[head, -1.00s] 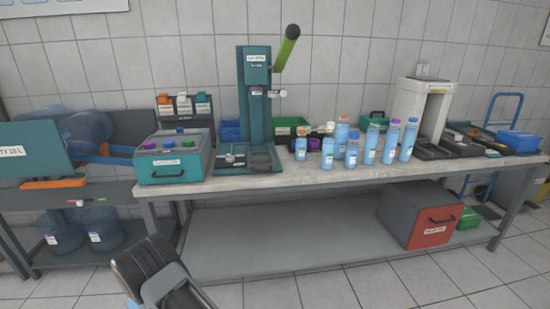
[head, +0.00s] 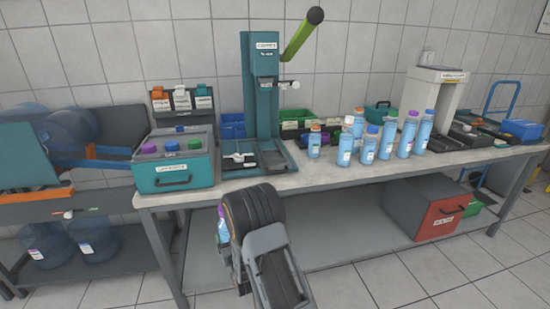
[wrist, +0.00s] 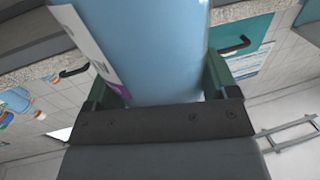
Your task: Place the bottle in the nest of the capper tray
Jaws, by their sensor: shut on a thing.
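The bottle (wrist: 150,40) is light blue with a white and purple label, and stands between my gripper's jaws (wrist: 165,92) in the wrist view. The jaws are shut on it. In the head view only part of the bottle (head: 222,228) shows left of my arm, in front of the bench and below its top edge; the rest and my gripper's fingertips are hidden there. The teal capper (head: 262,85) with a green lever stands on the bench. Its base tray (head: 292,160) lies in front of the column, above and beyond my arm. The nest is too small to make out clearly.
Several capped blue bottles (head: 388,142) stand right of the capper. A teal box (head: 172,178) with coloured caps stands close on its left. The bench's front edge (head: 330,178) lies between my arm and the capper. The bench front right of the capper is clear.

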